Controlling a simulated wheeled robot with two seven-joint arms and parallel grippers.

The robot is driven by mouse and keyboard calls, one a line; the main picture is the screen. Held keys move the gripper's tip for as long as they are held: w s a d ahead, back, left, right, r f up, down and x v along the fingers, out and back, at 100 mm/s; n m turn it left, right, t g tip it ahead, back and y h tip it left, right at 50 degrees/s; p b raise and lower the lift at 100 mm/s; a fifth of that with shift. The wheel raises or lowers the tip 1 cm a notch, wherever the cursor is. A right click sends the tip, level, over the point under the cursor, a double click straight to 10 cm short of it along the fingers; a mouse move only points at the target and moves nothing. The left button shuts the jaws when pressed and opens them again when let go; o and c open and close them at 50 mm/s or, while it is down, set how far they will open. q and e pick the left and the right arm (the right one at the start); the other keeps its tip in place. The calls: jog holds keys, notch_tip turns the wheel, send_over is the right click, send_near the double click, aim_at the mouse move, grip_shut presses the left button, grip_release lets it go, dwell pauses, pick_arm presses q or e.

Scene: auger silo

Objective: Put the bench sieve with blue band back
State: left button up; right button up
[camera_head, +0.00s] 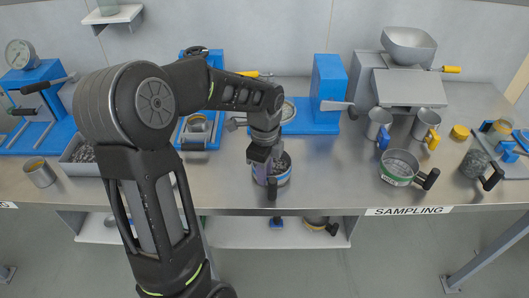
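The bench sieve with blue band (286,176) stands on the steel bench near its front edge, left of the SAMPLING label. Dark grey grains show inside it, and its black handle points to the front. My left gripper (262,168) reaches down over the sieve's near-left side, at or just above the handle. The wrist and fingers hide part of the sieve, so I cannot tell whether the fingers close on it. My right gripper is not in view.
A green-banded sieve (399,168) stands to the right on the bench (330,185). Metal mugs (379,123), a scale with a bowl (408,45) and a blue stand (328,85) are behind. A tray of grains (78,155) is left. A low shelf (250,234) lies below.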

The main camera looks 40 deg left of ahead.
pick_arm(q)
notch_tip(320, 180, up, 10)
jog(key=shift+r+b, duration=0.2)
jog(key=shift+b, duration=0.15)
dwell(0.8)
